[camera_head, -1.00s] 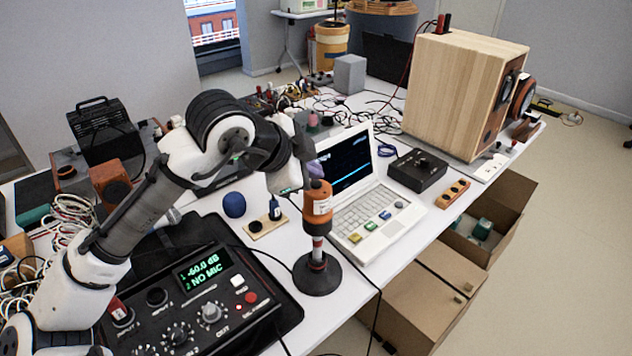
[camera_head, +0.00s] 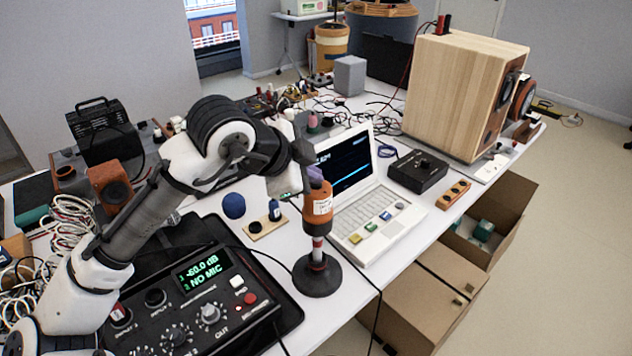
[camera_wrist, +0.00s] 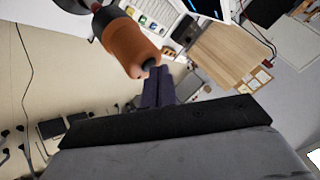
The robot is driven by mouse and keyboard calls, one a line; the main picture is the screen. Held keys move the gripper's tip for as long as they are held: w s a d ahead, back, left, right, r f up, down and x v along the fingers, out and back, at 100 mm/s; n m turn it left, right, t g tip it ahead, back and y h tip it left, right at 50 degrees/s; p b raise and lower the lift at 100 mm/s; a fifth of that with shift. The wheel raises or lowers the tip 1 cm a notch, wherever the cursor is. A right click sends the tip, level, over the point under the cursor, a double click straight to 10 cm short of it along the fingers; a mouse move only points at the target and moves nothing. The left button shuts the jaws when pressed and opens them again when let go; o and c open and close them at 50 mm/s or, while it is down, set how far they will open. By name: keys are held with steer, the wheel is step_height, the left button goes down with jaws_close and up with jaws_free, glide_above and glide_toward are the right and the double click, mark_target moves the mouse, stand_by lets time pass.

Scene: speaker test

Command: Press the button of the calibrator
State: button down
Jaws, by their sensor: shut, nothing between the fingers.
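The calibrator (camera_head: 318,210) is an orange cylinder with a white label. It stands upright on a red-and-white post with a round black base. In the wrist view the calibrator (camera_wrist: 128,45) shows its dark round button (camera_wrist: 150,64) on its end. My gripper (camera_head: 313,175) is at the top of the calibrator in the head view. In the wrist view my gripper (camera_wrist: 158,74) has its dark purple fingers together, empty, with the tips right beside the button. I cannot tell if they touch it. The button is hidden in the head view.
A white laptop (camera_head: 372,212) is open just right of the calibrator. A black mixer unit (camera_head: 205,310) reading "NO MIC" is to the left. Black cables run across the table.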

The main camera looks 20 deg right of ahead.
steer(key=shift+r+p, duration=0.85)
steer(key=shift+r, duration=0.1)
steer(key=shift+r, duration=0.1)
steer(key=shift+r+p, duration=2.5)
steer(key=shift+r, duration=0.4)
